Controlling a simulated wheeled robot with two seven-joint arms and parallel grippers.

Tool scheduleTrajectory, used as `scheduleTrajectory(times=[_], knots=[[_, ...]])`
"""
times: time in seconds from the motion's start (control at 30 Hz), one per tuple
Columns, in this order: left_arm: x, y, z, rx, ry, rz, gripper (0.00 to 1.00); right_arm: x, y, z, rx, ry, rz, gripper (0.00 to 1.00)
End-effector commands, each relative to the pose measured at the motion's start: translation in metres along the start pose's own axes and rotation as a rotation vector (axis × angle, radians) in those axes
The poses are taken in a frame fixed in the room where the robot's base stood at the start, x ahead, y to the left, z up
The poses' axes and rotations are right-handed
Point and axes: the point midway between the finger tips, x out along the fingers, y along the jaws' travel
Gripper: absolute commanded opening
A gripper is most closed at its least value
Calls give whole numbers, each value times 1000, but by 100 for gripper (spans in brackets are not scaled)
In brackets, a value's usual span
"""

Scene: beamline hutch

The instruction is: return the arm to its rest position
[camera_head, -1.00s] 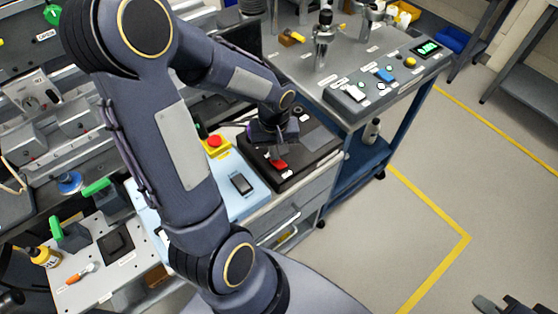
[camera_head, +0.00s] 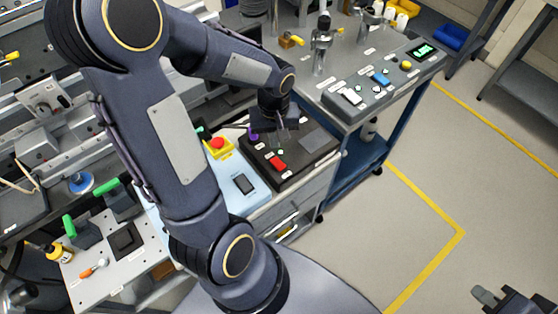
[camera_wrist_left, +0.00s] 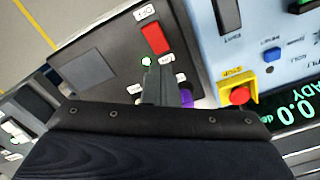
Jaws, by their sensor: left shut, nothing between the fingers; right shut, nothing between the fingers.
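My left arm (camera_head: 180,140) crosses the head view and bends down to the black control box. My left gripper (camera_head: 281,139) is shut and empty, above the box and just behind the red rocker switch (camera_head: 278,163). In the left wrist view its narrow closed fingers (camera_wrist_left: 157,84) point at the box, with the red switch (camera_wrist_left: 155,38) just beyond the tips and apart from them in the picture. A small green light (camera_wrist_left: 146,61) glows beside the fingers. My right gripper (camera_head: 487,298) shows partly at the bottom right corner, shut and away from the furniture.
A yellow-based red emergency button (camera_head: 217,143) and a pale blue unit (camera_head: 243,185) stand left of the black box (camera_head: 312,150). A grey bench (camera_head: 345,75) with posts and buttons stands behind right. A plate with green-handled items (camera_head: 107,187) is at left. The floor (camera_head: 400,240) at right is open.

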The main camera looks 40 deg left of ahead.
Motion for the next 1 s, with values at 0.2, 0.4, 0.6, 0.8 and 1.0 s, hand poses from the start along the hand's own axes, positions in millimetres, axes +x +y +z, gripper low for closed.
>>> scheduleTrajectory(times=[0.2, 0.4, 0.6, 0.8, 1.0], knots=[[0, 0, 0, 0, 0, 0, 0, 0, 0, 0, 0, 0, 0, 0], [-3, 0, 2, 7, 4, 9, 0, 0, 0, 0, 0, 0, 0, 0], [-45, -5, 30, 116, 45, 131, 0, 0, 0, 0, 0, 0, 0, 0], [-93, -12, 87, 335, 145, 332, 0, 0, 0, 0, 0, 0, 0, 0], [-114, -16, 131, 521, 255, 474, 0, 0, 0, 0, 0, 0, 0, 0]])
